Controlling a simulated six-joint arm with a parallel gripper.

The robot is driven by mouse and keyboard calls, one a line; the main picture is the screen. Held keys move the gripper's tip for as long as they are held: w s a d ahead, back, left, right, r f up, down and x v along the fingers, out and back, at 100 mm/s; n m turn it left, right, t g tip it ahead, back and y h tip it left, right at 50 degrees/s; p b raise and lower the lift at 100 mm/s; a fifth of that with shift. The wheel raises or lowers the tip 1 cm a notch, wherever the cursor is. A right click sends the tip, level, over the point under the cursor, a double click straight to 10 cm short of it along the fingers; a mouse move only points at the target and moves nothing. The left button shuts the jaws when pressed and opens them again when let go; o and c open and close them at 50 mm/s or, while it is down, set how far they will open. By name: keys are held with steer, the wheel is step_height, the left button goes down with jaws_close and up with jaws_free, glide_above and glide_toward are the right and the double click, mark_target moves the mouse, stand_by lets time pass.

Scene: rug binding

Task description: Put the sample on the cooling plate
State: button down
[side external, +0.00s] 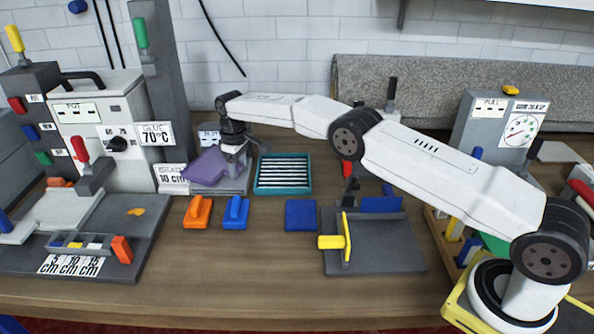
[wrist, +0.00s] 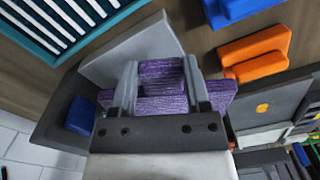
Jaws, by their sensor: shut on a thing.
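The purple textured sample (side external: 205,166) is in my gripper (side external: 236,146), low over the back left of the bench. In the wrist view the sample (wrist: 165,104) has a raised part between my two fingers (wrist: 158,85), which are shut on it. Under it is a light grey plate (wrist: 115,62) on a darker base, which also shows in the side view (side external: 236,184); this looks like the cooling plate, though no readable label confirms it. The sample overlaps this plate in both views and sticks out beyond its edge in the side view. I cannot tell whether they touch.
A teal slatted tray (side external: 283,188) stands just right of the plate. Orange (side external: 198,212) and blue (side external: 236,213) handled blocks lie in front. The glue machine (side external: 105,120) and a grey post (side external: 165,80) stand to the left.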

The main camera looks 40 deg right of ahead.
steer(key=shift+f, duration=0.1)
steer(key=shift+w+f, duration=0.1)
steer(key=shift+f, duration=1.55)
steer(key=shift+f, duration=0.15)
steer(key=shift+c, duration=0.3)
jaws_free()
steer(key=shift+r, duration=6.1)
steer(key=shift+r, duration=0.1)
steer(key=shift+d+r, duration=0.1)
steer(key=shift+r, duration=0.1)
